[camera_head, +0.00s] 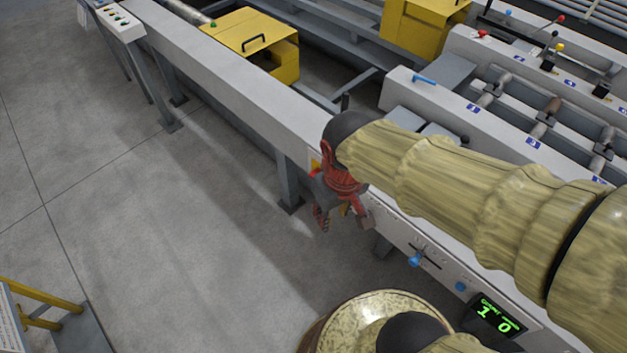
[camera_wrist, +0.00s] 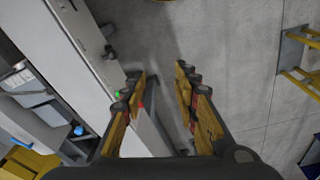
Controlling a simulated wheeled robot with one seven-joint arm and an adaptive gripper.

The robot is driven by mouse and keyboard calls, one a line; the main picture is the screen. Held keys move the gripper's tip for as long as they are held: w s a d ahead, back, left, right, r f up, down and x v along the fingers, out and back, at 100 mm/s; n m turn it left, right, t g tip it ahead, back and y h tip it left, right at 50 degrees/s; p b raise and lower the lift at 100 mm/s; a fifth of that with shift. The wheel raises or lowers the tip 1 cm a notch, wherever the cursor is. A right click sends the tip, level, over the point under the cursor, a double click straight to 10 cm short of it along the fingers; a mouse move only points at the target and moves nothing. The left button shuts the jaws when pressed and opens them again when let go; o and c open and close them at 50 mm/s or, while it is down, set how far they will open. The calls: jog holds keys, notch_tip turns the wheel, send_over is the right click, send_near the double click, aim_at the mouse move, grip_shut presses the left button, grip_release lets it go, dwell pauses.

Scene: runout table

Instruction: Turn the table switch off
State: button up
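My gripper (camera_head: 343,215) hangs beside the front face of the long grey table (camera_head: 225,85), below my arm. In the wrist view my gripper (camera_wrist: 160,78) is open, with nothing between its fingers and floor showing through the gap. In the wrist view a small green spot (camera_wrist: 117,94) lies by the left finger, on or near the table. I cannot make out the switch or its position.
Right of my gripper the table face carries a blue knob in a slot (camera_head: 415,259), a blue button (camera_head: 460,286) and a green-lit display (camera_head: 495,315). Yellow housings (camera_head: 245,40) stand behind. A yellow-railed step (camera_head: 40,305) is at lower left. The floor left is clear.

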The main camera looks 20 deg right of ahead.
jog(key=w+f+n+h, duration=0.2)
jog(key=w+f+h, duration=0.25)
jog(key=f, duration=0.55)
jog(key=w+f+n+h, duration=0.3)
jog(key=f+h, duration=0.2)
jog(key=f, duration=0.6)
jog(key=w+f+n+h, duration=0.2)
jog(key=w+f+h, duration=0.2)
jog(key=f, duration=0.6)
jog(key=w+f+t+h, duration=0.2)
jog(key=w+f+t, duration=0.15)
jog(key=w, duration=0.25)
jog(key=w+a+r+m+t, duration=0.3)
jog(key=w+r+m+t, duration=0.15)
jog(key=w, duration=0.35)
jog(key=b+x, duration=0.1)
jog(key=x, duration=0.6)
jog(key=shift+d+n+g, duration=0.25)
jog(key=shift+n+g, duration=0.05)
jog(key=shift+n, duration=0.15)
jog(key=shift+s+r, duration=0.15)
jog(key=shift+c, duration=0.3)
grip_shut()
